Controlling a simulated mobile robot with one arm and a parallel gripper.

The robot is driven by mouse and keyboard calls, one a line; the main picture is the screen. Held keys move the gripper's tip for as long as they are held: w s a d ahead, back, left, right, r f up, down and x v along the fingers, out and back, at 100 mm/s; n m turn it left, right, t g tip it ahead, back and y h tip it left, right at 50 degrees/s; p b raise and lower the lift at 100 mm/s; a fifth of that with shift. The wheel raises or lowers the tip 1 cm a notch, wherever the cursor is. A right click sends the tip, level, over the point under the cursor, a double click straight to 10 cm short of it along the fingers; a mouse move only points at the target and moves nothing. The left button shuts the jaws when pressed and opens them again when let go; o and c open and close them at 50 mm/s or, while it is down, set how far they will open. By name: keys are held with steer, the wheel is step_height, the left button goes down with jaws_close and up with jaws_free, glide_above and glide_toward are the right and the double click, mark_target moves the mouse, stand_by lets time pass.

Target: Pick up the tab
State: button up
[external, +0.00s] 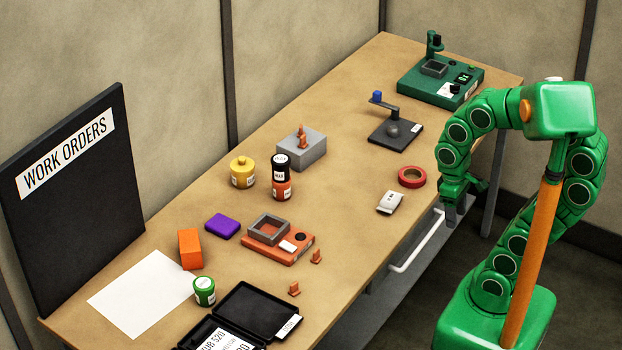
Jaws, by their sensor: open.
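Two small orange pieces that look like tabs stand on the table near its front edge. One tab-like piece (316,257) is just right of the orange jig (272,254), and another (294,289) is nearer the black case. A similar orange piece (302,137) sits on top of a grey block (312,153). I cannot tell which is the tab meant. My gripper (452,216) hangs at the table's right edge, pointing down, open, well to the right of these pieces. Nothing shows between its fingers.
A white packet (391,202) and red tape roll (412,177) lie nearest my gripper. An open black case (258,311), green jar (204,291), orange block (190,249), purple block (222,226) and stacked jars (282,178) stand around. A white handle (417,243) juts from the table's front.

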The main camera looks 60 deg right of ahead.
steer(key=shift+c, duration=1)
steer(key=m+t+y, duration=0.1)
steer(key=m+y, duration=0.4)
steer(key=m, duration=1.2)
glide_toward(317, 249)
steer(key=f, duration=0.2)
steer(key=shift+a+f+h, duration=0.3)
steer(key=shift+a+f, duration=0.5)
steer(key=shift+f, duration=0.25)
steer(key=shift+s+a+f, duration=0.15)
steer(key=shift+a+f, duration=0.15)
steer(key=shift+f, duration=0.15)
steer(key=x, duration=0.4)
steer(key=shift+s+a, duration=0.1)
steer(key=shift+a, duration=0.15)
